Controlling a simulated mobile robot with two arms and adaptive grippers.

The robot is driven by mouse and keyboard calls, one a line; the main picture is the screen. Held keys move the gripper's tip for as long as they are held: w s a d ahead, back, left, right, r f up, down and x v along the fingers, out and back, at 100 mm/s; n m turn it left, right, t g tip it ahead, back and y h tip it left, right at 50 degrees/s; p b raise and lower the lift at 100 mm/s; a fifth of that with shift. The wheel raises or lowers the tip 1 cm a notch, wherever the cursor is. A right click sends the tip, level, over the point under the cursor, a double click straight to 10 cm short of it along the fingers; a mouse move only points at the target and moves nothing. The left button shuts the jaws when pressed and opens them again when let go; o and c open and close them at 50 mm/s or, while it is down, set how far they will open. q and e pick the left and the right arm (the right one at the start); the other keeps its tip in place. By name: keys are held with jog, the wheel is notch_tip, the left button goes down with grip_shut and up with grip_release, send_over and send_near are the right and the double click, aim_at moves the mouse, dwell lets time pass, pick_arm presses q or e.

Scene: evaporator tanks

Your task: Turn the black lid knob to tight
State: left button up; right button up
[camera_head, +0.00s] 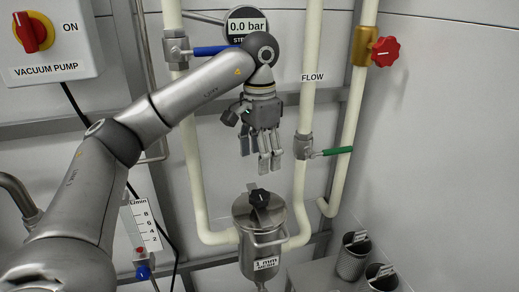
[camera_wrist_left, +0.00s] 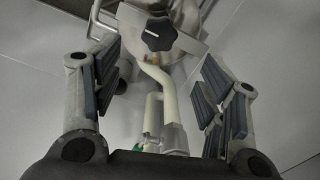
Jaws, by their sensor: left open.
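The black lid knob (camera_head: 259,197) sits on top of the steel strainer pot (camera_head: 262,238), on a bar across its lid. In the left wrist view the knob (camera_wrist_left: 159,34) is a black lobed star shape at the top centre. My left gripper (camera_head: 269,167) hangs above the pot, fingers pointing down, a short way above the knob and apart from it. In the wrist view its fingers (camera_wrist_left: 163,88) are spread wide with nothing between them. My right gripper is in neither view.
White pipes run on both sides of the pot. A blue-handled valve (camera_head: 212,50), a green-handled valve (camera_head: 332,151) and a red valve wheel (camera_head: 384,51) stick out nearby. Mesh baskets (camera_head: 353,257) stand at lower right. The vacuum pump switch box (camera_head: 50,38) is at upper left.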

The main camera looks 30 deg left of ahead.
pick_arm(q)
jog(key=shift+r, duration=0.65)
jog(key=shift+f, duration=0.1)
